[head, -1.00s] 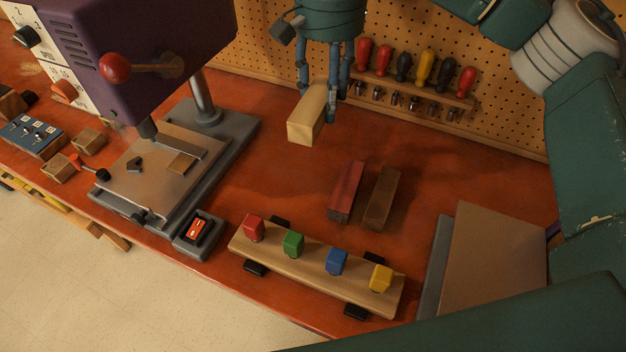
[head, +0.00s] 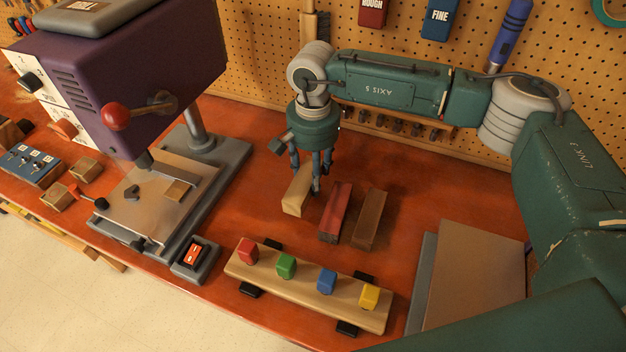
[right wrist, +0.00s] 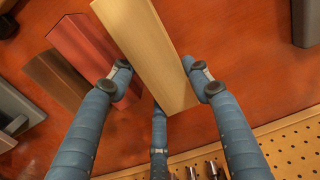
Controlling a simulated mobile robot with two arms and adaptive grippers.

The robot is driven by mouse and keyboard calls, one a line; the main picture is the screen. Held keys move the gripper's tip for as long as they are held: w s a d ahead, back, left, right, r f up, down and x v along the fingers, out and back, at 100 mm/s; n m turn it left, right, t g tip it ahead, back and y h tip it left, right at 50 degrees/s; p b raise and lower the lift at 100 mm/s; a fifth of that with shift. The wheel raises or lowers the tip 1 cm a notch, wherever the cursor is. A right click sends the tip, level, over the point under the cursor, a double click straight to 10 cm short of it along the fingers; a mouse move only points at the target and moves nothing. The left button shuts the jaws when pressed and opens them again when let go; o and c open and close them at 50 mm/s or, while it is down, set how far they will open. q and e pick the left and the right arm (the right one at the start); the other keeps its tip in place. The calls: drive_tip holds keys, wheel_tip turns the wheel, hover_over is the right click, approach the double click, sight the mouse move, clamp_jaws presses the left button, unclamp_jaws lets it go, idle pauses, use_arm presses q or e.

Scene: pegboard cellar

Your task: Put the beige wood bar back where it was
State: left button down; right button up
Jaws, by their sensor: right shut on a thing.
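The beige wood bar (head: 297,190) is at or just above the red-brown bench top, left of a red bar (head: 335,212) and a brown bar (head: 370,219). My right gripper (head: 309,182) is over its far part with the fingers shut on it. In the right wrist view the beige bar (right wrist: 150,50) lies between the blue fingers (right wrist: 163,88), beside the red bar (right wrist: 92,48) and the brown bar (right wrist: 58,82). I cannot tell whether its underside touches the bench. My left gripper is not in view.
A purple drill press (head: 140,90) stands at the left on a grey base. A wooden strip with coloured knobs (head: 305,288) lies in front. A tan board (head: 475,275) is at the right, and a pegboard (head: 270,60) rises behind.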

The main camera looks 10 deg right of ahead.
wheel_tip(320, 180, down, 3)
drive_tip(key=shift+f+p, duration=0.2)
drive_tip(key=shift+p, duration=0.3)
drive_tip(key=shift+f, duration=0.1)
drive_tip(key=shift+f, duration=0.15)
drive_tip(key=o, duration=1.3)
wheel_tip(320, 180, up, 11)
drive_tip(key=b, duration=0.3)
drive_tip(key=shift+r, duration=0.7)
